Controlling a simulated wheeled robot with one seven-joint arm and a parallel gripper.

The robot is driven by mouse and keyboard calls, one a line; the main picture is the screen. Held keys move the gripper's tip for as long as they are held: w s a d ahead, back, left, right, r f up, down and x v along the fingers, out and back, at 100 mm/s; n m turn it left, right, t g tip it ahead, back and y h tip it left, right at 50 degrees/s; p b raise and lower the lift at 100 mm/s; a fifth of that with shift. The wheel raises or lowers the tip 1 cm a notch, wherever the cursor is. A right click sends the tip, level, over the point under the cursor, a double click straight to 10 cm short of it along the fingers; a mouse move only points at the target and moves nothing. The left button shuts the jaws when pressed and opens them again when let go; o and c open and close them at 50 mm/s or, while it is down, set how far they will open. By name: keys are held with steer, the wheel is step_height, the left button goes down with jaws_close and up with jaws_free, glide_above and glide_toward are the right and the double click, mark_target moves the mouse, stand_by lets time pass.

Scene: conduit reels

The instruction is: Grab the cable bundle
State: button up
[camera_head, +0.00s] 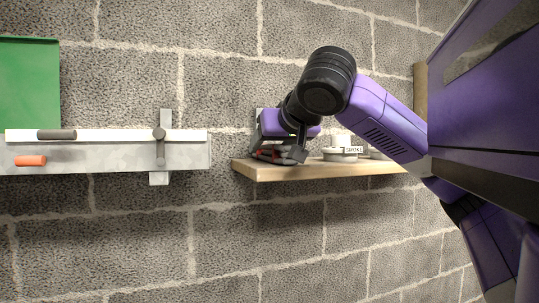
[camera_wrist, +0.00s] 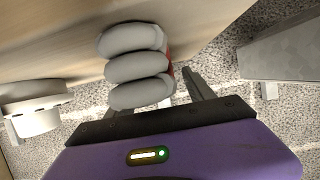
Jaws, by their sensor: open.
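The cable bundle (camera_wrist: 136,68) shows in the wrist view as several fat grey loops side by side, with a bit of red at their right edge. It lies on the wooden shelf (camera_wrist: 60,40). In the head view, a small red and dark patch of it (camera_head: 268,155) shows at the shelf's left end, mostly hidden by my gripper (camera_head: 285,152). In the wrist view my gripper (camera_wrist: 158,98) is open, with one dark finger to the right of the loops. The other finger is mostly hidden near the loops' lower left. I cannot tell whether either finger touches the bundle.
On the shelf (camera_head: 330,172), white round items, one labelled SMOKE (camera_head: 341,154), stand to the right of my gripper. A grey metal rail (camera_head: 105,155) with an orange piece (camera_head: 30,160) is on the wall at left, below a green panel (camera_head: 28,80).

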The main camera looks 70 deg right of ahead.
jaws_close()
steer(key=shift+r, duration=0.25)
stand_by(0.4)
